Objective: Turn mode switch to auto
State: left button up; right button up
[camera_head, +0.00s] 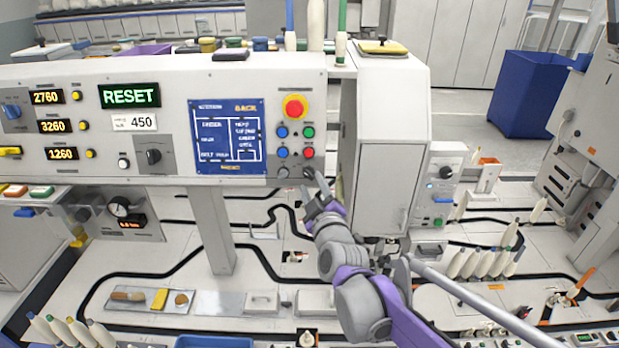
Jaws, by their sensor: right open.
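The white control panel (175,105) spans the upper left. Near its right end, under a red mushroom button (294,106), are blue, green and red buttons with two small dark knobs below them, the left knob (283,172) and the right knob (308,172). A larger black rotary knob (153,156) sits left of the blue screen. I cannot read which one is the mode switch. My right gripper (322,188) is open and empty, its fingertips just below and right of the right small knob; contact cannot be told. My left gripper is out of view.
A tall light-grey cabinet (389,150) stands close to the right of my gripper. A smaller grey box with knobs (437,187) is beyond it. White bobbins (482,263) stand at the right. A blue bin (535,92) is at the back right.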

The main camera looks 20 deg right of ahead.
aim_at(309, 177)
jog(key=shift+w+d, duration=0.1)
jog(key=shift+w, duration=1.75)
grip_shut()
